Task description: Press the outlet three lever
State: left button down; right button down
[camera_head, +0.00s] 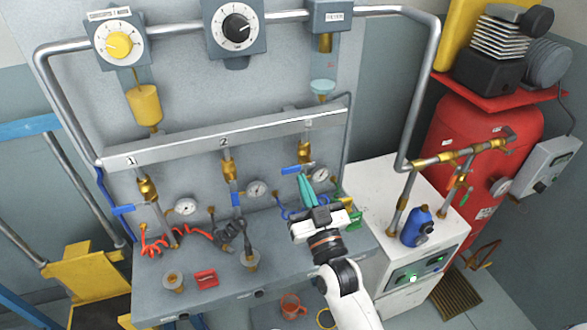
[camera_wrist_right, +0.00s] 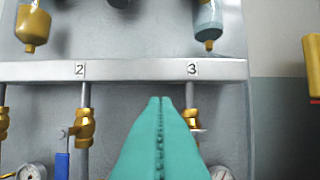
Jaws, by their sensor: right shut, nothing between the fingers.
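The outlet three lever (camera_head: 291,170) is a short blue handle on the brass valve (camera_head: 305,152) under the right end of the grey rail. It sticks out to the left of the valve, roughly level. My right gripper (camera_head: 303,178) has teal fingers, closed together and empty, with the tips just below and beside the lever in the head view. I cannot tell whether they touch. In the right wrist view the closed fingers (camera_wrist_right: 160,100) point up, left of outlet three's brass valve (camera_wrist_right: 191,119), and the blue lever is hidden. My left gripper is out of view.
Gauges (camera_head: 320,175) stand beside the pipes. A blue hose (camera_head: 285,212) and a red coil (camera_head: 158,243) lie on the bench. A white cabinet (camera_head: 375,180) stands at the right.

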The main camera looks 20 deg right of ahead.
notch_tip(320, 180, up, 3)
jog(key=p, duration=0.2)
send_over(293, 172)
jog(key=s, duration=0.2)
jog(key=shift+w+a, duration=0.1)
jog(key=shift+a, duration=0.2)
jog(key=shift+f, duration=2.3)
